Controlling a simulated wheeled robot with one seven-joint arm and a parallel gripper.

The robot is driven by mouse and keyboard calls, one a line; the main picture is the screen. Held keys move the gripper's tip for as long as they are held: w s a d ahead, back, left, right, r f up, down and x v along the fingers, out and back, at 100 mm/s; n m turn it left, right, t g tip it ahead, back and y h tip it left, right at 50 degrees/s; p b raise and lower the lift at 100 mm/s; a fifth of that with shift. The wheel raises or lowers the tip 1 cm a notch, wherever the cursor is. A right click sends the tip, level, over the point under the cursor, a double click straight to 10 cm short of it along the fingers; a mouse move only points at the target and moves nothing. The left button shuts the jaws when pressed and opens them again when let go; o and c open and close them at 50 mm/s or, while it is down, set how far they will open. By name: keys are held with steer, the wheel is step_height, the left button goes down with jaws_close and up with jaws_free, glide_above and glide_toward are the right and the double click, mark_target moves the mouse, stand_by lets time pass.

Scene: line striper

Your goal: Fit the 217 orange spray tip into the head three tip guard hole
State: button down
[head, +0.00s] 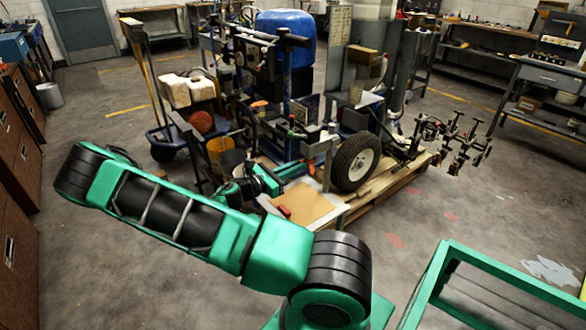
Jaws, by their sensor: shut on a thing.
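My gripper (272,181) is at the end of my green and black arm, left of the striper's wheel. It is small and partly lost among the machine parts. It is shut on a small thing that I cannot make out. A tan board (304,204) lies just in front of and below it, with a small red block (284,211) on its left part. I cannot pick out the 217 orange spray tip. A cluster of dark spray-head brackets (455,138) sticks out at the right of the striper; I cannot tell which part is the head three tip guard or its hole.
The line striper with its black tyre (355,162) stands on a wooden pallet (400,178). A blue tank (286,38) rises behind. A green frame (490,285) is at the lower right. Brown cabinets (18,150) line the left.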

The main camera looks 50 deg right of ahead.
steer(key=shift+r, duration=0.1)
steer(key=c, duration=1.3)
jaws_free()
steer(key=shift+o, duration=0.2)
steer(key=v, duration=0.7)
